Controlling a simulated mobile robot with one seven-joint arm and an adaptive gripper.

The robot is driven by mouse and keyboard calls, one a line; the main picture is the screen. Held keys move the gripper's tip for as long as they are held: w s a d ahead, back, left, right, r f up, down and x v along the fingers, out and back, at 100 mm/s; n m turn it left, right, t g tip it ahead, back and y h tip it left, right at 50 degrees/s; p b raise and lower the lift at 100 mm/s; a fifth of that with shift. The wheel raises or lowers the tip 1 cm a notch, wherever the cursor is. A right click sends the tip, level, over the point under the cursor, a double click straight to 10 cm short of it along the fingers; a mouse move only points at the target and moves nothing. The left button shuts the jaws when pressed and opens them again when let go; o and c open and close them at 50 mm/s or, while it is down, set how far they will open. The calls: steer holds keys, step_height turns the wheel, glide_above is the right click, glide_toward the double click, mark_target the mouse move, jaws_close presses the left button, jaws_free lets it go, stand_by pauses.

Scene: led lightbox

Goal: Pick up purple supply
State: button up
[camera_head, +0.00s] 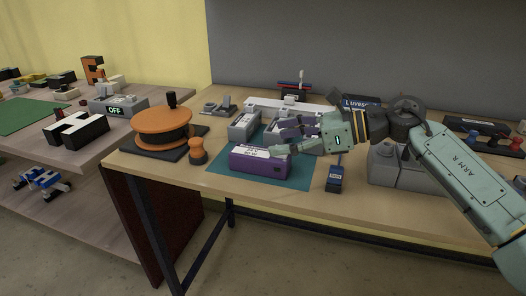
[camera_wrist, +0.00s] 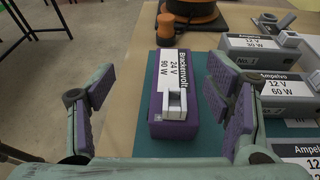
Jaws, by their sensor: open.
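The purple supply (camera_head: 258,163) is a purple box with a white label on top, lying on a teal mat (camera_head: 294,177) near the table's front edge. In the wrist view the purple supply (camera_wrist: 188,124) shows its label "24 V 90 W" and a light grey block on top. My gripper (camera_head: 286,138) is open, just right of and above the box in the head view. In the wrist view my gripper (camera_wrist: 166,95) has its purple-padded fingers on either side of the box, with visible gaps.
Grey supplies (camera_wrist: 270,88) labelled 12 V stand right of the purple one in the wrist view. An orange turntable (camera_head: 160,130) and an orange knob (camera_head: 197,151) stand left. Some bare tabletop lies left of the mat.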

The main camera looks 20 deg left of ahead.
mark_target(259, 151)
steer(key=shift+t+h, duration=0.5)
steer(key=d, duration=0.1)
steer(key=w+d+f, duration=0.1)
steer(key=d, duration=0.2)
steer(key=shift+w+f, duration=0.2)
steer(key=shift+f, duration=0.05)
steer(key=p+x, duration=0.1)
steer(key=x, duration=0.3)
steer(key=shift+a+f+p, duration=0.1)
steer(key=shift+a+p, duration=0.15)
steer(key=shift+p, duration=0.05)
steer(key=shift+p+x, duration=0.8)
steer(key=shift+x, duration=2.2)
steer(key=shift+c, duration=0.4)
steer(key=c, duration=1.5)
steer(key=shift+c, duration=0.2)
steer(key=shift+r, duration=0.2)
